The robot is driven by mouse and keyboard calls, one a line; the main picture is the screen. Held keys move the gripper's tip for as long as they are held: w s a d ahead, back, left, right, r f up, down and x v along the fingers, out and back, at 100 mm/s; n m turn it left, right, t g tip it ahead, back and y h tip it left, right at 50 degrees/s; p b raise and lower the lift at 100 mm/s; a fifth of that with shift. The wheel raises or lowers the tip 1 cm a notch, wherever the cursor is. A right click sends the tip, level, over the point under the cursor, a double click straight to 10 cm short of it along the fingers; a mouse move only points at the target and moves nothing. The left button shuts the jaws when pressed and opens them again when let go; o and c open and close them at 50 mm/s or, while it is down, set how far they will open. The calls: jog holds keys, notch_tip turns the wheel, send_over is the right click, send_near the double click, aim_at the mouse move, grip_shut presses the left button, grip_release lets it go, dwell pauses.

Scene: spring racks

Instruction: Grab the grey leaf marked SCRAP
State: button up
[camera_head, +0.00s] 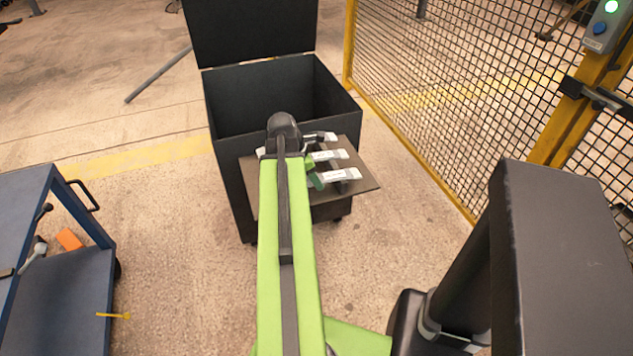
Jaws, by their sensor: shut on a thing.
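Several small pieces with white labels lie on a brown-grey plate (362,185) at the front of a dark bin. An upper labelled piece (319,137) has a dark end. Below it are a middle labelled piece (328,155) with green at its left end and a lower labelled piece (338,175) with dark green at its left end. A bit of white also shows left of my arm. The label words are too small to read, so I cannot tell which piece is the grey leaf marked SCRAP. My green arm reaches over the plate and hides its middle. My gripper is hidden behind the arm.
The dark bin (229,175) stands open with its lid raised behind. A yellow-framed mesh fence (455,75) runs along the right. A blue cart (50,310) with an orange block (69,239) stands at the left. The floor between cart and bin is clear.

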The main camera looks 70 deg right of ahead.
grip_shut()
jog(key=shift+r, duration=0.1)
jog(key=shift+r+p, duration=0.6)
jog(key=shift+p, duration=0.15)
jog(key=p+v, duration=0.3)
jog(key=shift+s+d+r, duration=0.1)
jog(key=shift+s+r, duration=0.15)
jog(key=shift+r, duration=0.15)
jog(key=w+a+r+p, duration=0.6)
jog(key=w+a, duration=0.1)
jog(key=shift+w+a, duration=0.35)
jog(key=shift+w, duration=0.05)
